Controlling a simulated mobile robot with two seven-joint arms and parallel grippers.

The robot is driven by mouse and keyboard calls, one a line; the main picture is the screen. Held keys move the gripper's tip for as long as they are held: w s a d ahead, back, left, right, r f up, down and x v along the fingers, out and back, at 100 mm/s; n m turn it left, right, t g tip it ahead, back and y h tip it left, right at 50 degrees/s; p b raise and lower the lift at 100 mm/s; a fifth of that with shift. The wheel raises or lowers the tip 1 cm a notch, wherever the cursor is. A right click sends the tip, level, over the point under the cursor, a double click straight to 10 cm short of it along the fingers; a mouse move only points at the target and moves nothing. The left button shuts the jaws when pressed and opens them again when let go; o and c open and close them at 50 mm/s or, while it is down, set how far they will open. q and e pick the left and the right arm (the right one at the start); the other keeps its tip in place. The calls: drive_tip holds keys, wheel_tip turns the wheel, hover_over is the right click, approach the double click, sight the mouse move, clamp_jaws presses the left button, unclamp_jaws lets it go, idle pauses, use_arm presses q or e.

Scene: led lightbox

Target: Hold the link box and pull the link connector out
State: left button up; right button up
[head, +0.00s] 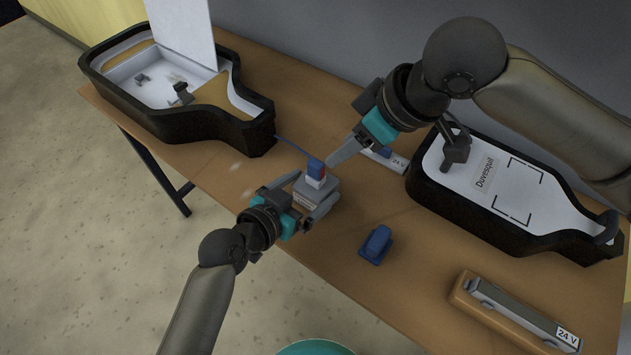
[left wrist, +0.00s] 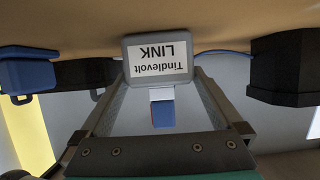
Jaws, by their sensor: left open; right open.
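The link box (head: 317,196) is a small grey block on the table, with a white label reading "Tindlevolt LINK" that shows upside down in the left wrist view (left wrist: 160,60). The link connector (head: 316,168), blue with a white lower part, stands upright in its top; it also shows in the left wrist view (left wrist: 162,112). My left gripper (head: 306,200) is open, with its fingers around the sides of the link box. Whether they touch it I cannot tell. My right gripper (head: 345,152) is open above the table, just right of the connector and apart from it.
A blue cable (head: 292,146) runs from a black-rimmed open case (head: 258,136) toward the connector. A dark blue object (head: 376,244) stands in front. A closed "Duvesquil" case (head: 470,172) is at right. A "24 V" unit (head: 515,312) lies front right.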

use_arm(q)
drive_tip(key=shift+x, duration=1.15)
drive_tip(key=c, duration=1.5)
drive_tip(key=o, duration=1.3)
drive_tip(key=c, duration=1)
drive_tip(key=shift+c, duration=0.2)
use_arm(e)
drive_tip(key=shift+o, duration=0.2)
